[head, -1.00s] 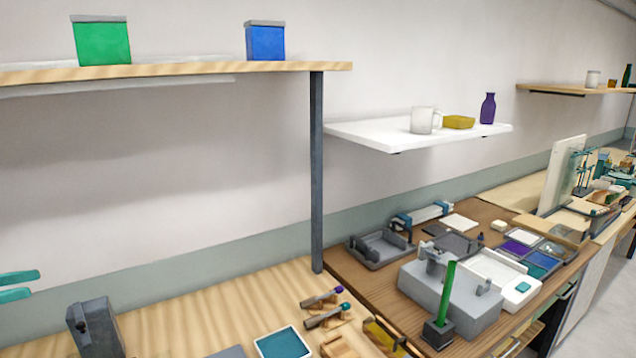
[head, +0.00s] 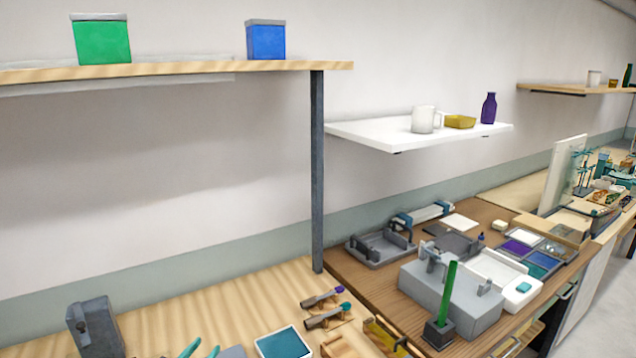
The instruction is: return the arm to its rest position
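My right gripper is not in view. A green rod (head: 447,290) stands upright in a small dark grey holder (head: 438,335) on the darker wooden bench, well to the right of the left gripper and apart from it.
A grey block (head: 95,328) stands left of the fingertips and a blue-topped tray (head: 283,344) lies to their right. A grey post (head: 317,170) rises to the wooden shelf (head: 180,70). The pale bench (head: 190,312) behind the fingertips is clear.

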